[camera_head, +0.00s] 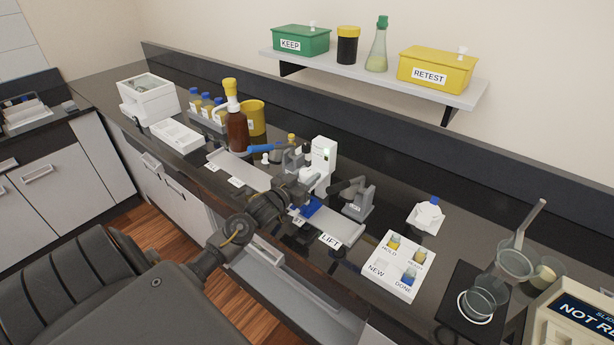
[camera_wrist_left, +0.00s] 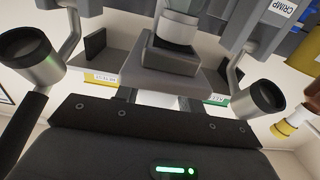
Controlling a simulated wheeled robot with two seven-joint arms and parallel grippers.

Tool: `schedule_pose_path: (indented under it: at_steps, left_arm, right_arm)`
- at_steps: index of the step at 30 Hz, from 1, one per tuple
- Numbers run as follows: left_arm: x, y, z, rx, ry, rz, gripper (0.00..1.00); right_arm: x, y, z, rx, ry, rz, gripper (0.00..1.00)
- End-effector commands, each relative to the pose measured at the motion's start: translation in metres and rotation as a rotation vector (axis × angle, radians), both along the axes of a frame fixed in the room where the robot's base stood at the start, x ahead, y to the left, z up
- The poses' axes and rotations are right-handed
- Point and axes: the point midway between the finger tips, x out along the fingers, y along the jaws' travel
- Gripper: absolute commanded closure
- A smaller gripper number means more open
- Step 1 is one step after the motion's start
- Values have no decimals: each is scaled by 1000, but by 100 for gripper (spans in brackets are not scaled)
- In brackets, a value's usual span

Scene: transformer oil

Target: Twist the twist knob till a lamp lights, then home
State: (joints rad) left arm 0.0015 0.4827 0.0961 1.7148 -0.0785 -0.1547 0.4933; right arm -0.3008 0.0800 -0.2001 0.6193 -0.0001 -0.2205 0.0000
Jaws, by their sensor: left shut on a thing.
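My left gripper (camera_head: 304,181) reaches over the bench to the small equipment in front of a white upright unit (camera_head: 323,158). It is shut on what seems to be the twist knob, a pale grey round piece (camera_wrist_left: 178,28) above a dark square block in the left wrist view. In the head view the gripper hides the knob. A small green light shows on the front of the white unit. A green bar light (camera_wrist_left: 175,170) also glows at the bottom of the left wrist view. My right gripper is not in view.
A grey lever device (camera_head: 357,197) stands just right of my gripper. A blue-handled tool (camera_head: 268,148) and a brown pump bottle (camera_head: 237,130) are to its left. A white sorting tray (camera_head: 394,266) lies at the right. A shelf (camera_head: 370,75) with bins hangs behind.

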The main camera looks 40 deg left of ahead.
Motion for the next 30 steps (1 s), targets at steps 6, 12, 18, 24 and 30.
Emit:
schedule_pose_path:
  at_steps: [6,12,18,24,30]
  left_arm:
    - [1,-1,2,-8,-3,137,84]
    - [0,0,1,-3,0,236,84]
    - [0,1,0,-1,0,241,84]
    - [0,1,0,-1,0,241,47]
    - [0,1,0,-1,0,240,39]
  right_arm:
    - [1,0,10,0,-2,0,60]
    - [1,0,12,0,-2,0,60]
    - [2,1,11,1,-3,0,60]
    - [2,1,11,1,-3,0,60]
    - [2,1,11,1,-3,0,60]
